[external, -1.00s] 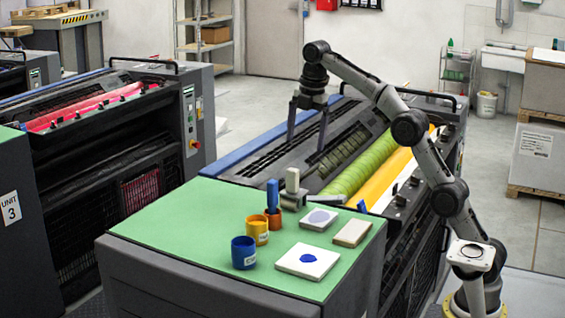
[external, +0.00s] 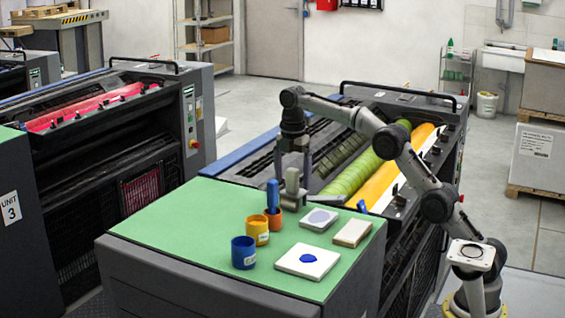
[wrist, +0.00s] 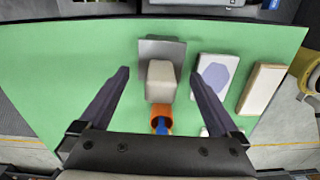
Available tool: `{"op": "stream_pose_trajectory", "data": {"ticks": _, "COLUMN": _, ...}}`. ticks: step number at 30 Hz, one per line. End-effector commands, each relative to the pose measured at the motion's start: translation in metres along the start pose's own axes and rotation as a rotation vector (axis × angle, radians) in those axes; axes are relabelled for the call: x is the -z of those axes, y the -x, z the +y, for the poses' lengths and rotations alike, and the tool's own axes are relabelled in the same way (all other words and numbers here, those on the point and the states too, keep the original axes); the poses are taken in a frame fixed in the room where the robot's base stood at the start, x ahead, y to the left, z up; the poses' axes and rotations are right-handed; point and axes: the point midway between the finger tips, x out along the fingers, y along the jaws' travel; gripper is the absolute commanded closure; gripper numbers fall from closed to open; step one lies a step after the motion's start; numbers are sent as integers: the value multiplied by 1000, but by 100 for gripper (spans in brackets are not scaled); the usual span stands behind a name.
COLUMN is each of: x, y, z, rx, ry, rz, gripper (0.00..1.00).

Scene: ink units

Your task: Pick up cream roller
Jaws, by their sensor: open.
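The cream roller (external: 292,181) stands upright on the green top, its cream grip upward and its grey base (external: 296,198) below. In the wrist view its cream block (wrist: 160,84) shows between my fingers, with the grey plate (wrist: 162,48) beyond. My gripper (external: 292,174) points down over the roller, open, one finger to each side of the cream part. In the wrist view my gripper (wrist: 160,73) has clear gaps to the roller on both sides. How far the fingertips reach down beside it is hard to tell.
An orange cup (external: 274,222) holding a blue-handled tool (external: 272,195) stands close beside the roller. Yellow (external: 256,230) and blue (external: 244,252) cups stand nearby. A lavender-marked pad (external: 314,220), a blue-inked pad (external: 307,269) and a tan block (external: 352,233) lie right and front. The green top's left is clear.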

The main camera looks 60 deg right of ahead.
Motion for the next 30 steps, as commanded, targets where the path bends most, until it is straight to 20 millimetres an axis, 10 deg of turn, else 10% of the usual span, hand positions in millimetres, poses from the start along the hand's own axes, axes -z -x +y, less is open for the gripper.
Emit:
{"op": "stream_pose_trajectory", "data": {"ticks": 20, "x": 0, "y": -44, "z": 0, "rx": 1, "ry": 0, "rz": 0, "gripper": 4}}
{"op": "stream_pose_trajectory", "data": {"ticks": 30, "x": 0, "y": -44, "z": 0, "rx": 1, "ry": 0, "rz": 0, "gripper": 66}}
